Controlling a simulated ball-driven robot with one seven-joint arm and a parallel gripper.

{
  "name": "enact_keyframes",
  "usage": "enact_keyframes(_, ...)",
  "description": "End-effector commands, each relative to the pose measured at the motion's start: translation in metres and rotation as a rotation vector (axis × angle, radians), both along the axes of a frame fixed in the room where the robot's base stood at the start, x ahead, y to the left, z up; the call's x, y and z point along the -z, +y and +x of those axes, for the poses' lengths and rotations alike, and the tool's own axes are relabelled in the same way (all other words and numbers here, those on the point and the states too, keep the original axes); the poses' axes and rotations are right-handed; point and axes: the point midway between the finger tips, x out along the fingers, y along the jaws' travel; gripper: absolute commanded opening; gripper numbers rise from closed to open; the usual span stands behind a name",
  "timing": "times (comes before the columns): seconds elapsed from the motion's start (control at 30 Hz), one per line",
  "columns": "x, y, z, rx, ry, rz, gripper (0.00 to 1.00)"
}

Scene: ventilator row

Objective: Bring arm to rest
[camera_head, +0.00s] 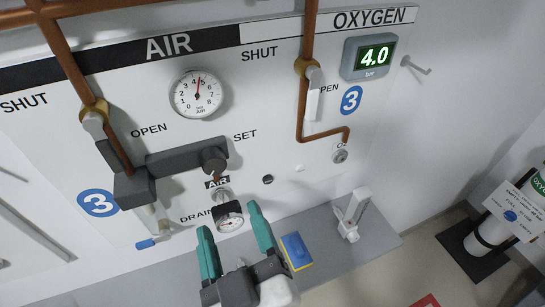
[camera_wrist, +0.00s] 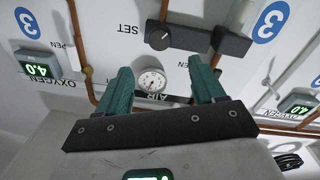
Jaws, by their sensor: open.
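My gripper (camera_head: 236,236) has two teal fingers, spread apart and empty. In the head view it is at the lower middle, in front of the wall panel (camera_head: 275,95) and over the grey shelf. In the wrist view my gripper (camera_wrist: 161,86) points at the panel, with a small round gauge (camera_wrist: 151,80) showing between the fingers. I cannot tell whether the fingers touch anything; no object is held.
The grey shelf (camera_head: 375,233) bears a blue and yellow block (camera_head: 296,251) right of my gripper and a white device (camera_head: 351,213). A dark regulator (camera_head: 175,165) juts from the panel. A gas cylinder (camera_head: 490,228) stands at right.

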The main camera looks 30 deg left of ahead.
Motion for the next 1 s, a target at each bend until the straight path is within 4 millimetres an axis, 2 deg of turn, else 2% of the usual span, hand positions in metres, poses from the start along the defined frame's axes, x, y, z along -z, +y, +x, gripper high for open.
enact_keyframes(0.2, 0.005, -0.004, 0.005, 0.014, 0.013, -0.008, 0.68)
enact_keyframes(0.27, 0.015, -0.014, 0.014, 0.043, 0.044, -0.028, 0.68)
enact_keyframes(0.37, 0.044, -0.044, 0.037, 0.127, 0.136, -0.082, 0.68)
enact_keyframes(0.47, 0.086, -0.09, 0.062, 0.244, 0.272, -0.151, 0.68)
enact_keyframes(0.5, 0.103, -0.112, 0.069, 0.294, 0.334, -0.18, 0.68)
enact_keyframes(0.57, 0.129, -0.144, 0.076, 0.366, 0.427, -0.215, 0.68)
enact_keyframes(0.6, 0.146, -0.167, 0.078, 0.414, 0.493, -0.238, 0.68)
enact_keyframes(0.67, 0.17, -0.2, 0.077, 0.485, 0.592, -0.266, 0.68)
enact_keyframes(0.77, 0.209, -0.257, 0.065, 0.601, 0.768, -0.305, 0.68)
enact_keyframes(0.83, 0.235, -0.295, 0.049, 0.68, 0.897, -0.324, 0.68)
enact_keyframes(0.9, 0.258, -0.331, 0.026, 0.754, 1.032, -0.336, 0.68)
enact_keyframes(1.0, 0.284, -0.373, -0.012, 0.844, 1.219, -0.34, 0.68)
